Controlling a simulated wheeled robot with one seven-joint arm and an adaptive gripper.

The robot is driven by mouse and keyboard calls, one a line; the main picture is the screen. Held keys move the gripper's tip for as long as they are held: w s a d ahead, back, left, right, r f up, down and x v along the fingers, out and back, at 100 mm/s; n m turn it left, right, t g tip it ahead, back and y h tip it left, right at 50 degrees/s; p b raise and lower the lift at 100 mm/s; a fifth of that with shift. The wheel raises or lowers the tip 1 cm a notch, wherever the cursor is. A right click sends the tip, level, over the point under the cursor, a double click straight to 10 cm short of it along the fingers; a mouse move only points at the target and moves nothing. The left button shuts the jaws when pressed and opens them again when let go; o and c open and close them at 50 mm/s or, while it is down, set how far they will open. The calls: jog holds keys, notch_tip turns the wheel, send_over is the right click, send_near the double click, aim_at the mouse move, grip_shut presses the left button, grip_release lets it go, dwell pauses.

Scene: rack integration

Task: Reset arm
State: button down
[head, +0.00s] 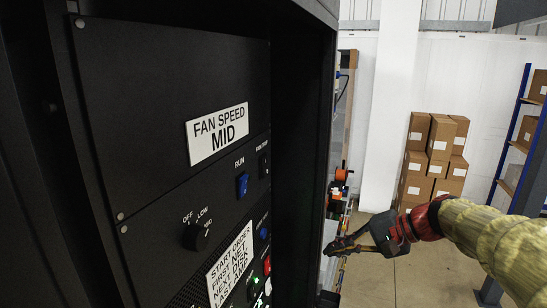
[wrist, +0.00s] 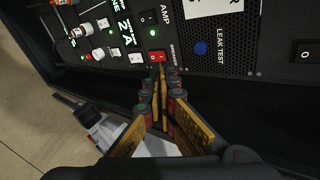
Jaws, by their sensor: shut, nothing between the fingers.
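My gripper (head: 336,247) is shut and empty. In the head view it is at the lower middle, just right of the black rack's front edge, with my sleeved arm coming in from the right. In the wrist view its yellow-faced fingers (wrist: 160,72) meet at the tips, which appear just below a red rocker switch (wrist: 158,57) on the rack panel. I cannot tell whether the tips touch the panel.
The black rack (head: 165,60) fills the left of the head view. It has a "FAN SPEED MID" label (head: 217,134), a rotary knob (head: 196,237) and a blue RUN switch (head: 242,184). Stacked cartons (head: 440,140) and a blue-posted shelf (head: 513,130) stand behind. Floor is open at lower right.

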jog(key=s+d+f+n+h+b, duration=0.2)
jog(key=s+f+n+h+b, duration=0.5)
jog(key=s+f+b, duration=1.2)
jog(key=s+f+h, duration=0.2)
jog(key=s+f, duration=0.7)
jog(key=shift+d+t+h+b, duration=0.15)
jog(key=shift+t+h+b, duration=0.15)
jog(key=shift+b, duration=0.05)
